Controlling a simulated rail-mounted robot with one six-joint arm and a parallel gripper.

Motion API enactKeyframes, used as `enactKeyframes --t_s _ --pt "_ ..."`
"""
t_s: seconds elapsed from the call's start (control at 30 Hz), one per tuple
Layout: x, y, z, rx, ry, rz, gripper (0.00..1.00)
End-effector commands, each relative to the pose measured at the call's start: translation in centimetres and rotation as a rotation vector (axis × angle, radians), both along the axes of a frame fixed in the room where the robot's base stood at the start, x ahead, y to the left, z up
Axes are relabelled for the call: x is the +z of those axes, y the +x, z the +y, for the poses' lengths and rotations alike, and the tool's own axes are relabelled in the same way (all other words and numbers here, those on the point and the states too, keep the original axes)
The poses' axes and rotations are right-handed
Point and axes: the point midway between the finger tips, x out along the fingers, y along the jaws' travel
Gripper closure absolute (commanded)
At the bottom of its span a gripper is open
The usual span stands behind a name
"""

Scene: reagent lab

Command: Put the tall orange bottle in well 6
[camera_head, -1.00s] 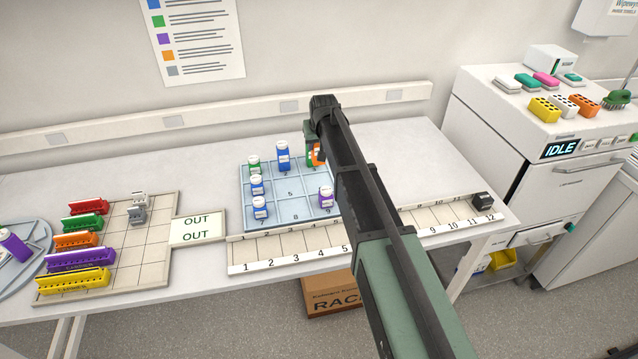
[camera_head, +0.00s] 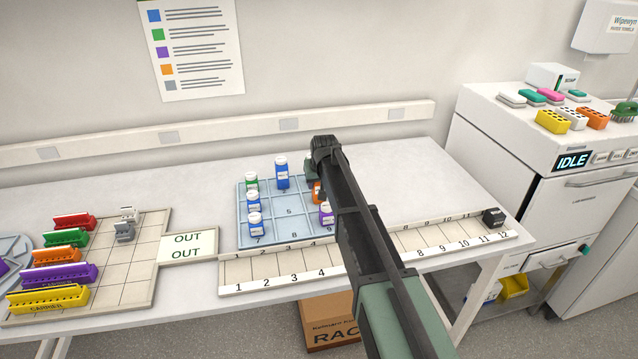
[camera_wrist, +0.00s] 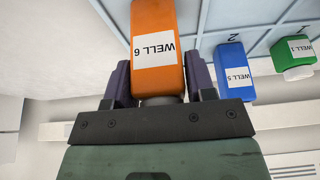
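The orange bottle (camera_wrist: 155,22), labelled WELL 6, is between the fingers of my gripper (camera_wrist: 159,68) in the wrist view. The fingers are against its two sides near the cap. In the head view a part of the orange bottle (camera_head: 317,191) shows over the right side of the blue numbered tray (camera_head: 263,228); my arm hides the rest. The cell under it is hidden, and I cannot tell whether its base touches the tray. My gripper (camera_head: 311,168) is largely hidden there too.
A blue bottle (camera_head: 282,172) and a green bottle (camera_head: 251,181) stand at the back of the tray. Two blue bottles stand down its left side. A purple-labelled bottle (camera_head: 326,214) is close in front of the orange one. A numbered strip (camera_head: 235,272) runs along the front.

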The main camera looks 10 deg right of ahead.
Motion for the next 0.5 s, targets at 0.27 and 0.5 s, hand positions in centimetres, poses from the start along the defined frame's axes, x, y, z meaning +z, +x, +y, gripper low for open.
enactKeyframes --t_s 0.27,0.5 --pt "0.1 0.0 0.0 0.000 0.000 0.000 0.30" --pt "1.2 -0.2 0.0 0.000 0.000 0.000 0.30"
